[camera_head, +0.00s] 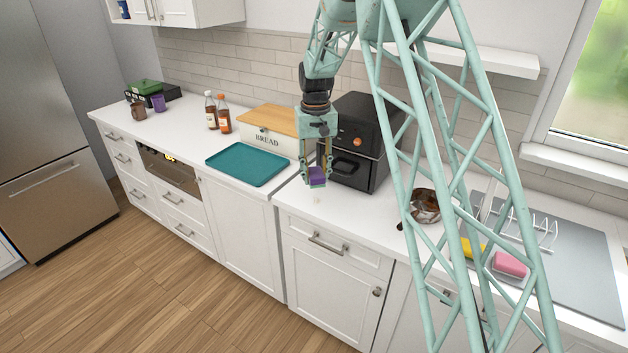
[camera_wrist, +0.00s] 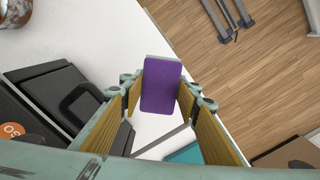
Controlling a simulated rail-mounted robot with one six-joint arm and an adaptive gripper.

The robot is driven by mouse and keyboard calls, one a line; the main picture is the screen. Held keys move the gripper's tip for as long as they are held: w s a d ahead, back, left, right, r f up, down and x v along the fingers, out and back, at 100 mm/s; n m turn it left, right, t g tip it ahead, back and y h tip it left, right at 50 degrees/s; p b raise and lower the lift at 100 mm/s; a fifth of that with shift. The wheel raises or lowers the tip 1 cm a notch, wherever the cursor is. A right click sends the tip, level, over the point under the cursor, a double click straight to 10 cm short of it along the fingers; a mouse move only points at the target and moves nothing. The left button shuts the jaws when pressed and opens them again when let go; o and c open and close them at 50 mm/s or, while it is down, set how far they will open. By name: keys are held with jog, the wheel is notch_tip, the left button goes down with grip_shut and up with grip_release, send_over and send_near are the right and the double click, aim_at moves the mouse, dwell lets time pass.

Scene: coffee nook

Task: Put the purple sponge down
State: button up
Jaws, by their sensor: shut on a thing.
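The purple sponge (camera_head: 317,177) is between the fingers of my gripper (camera_head: 317,180), in front of the black air fryer and above the white counter (camera_head: 330,212). In the wrist view the sponge (camera_wrist: 161,86) shows as a purple block with a pale edge at its top. My gripper (camera_wrist: 160,95) is shut on it, one finger on each side. The head view does not clearly show how far the sponge is above the counter.
A black air fryer (camera_head: 352,172) stands right behind my gripper. A teal tray (camera_head: 247,165) and a bread box (camera_head: 265,135) lie to the left. A metal pot (camera_head: 425,206), a yellow sponge (camera_head: 473,247) and a pink sponge (camera_head: 510,264) are to the right. Counter in front is clear.

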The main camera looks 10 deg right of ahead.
jog(key=s+r+m+b, duration=0.2)
jog(key=s+b, duration=0.3)
jog(key=s, duration=0.3)
jog(key=shift+s+r+m, duration=0.2)
jog(key=shift+r+m, duration=0.15)
jog(key=shift+m, duration=0.25)
jog(key=shift+s+d, duration=0.1)
jog(key=shift+d, duration=0.05)
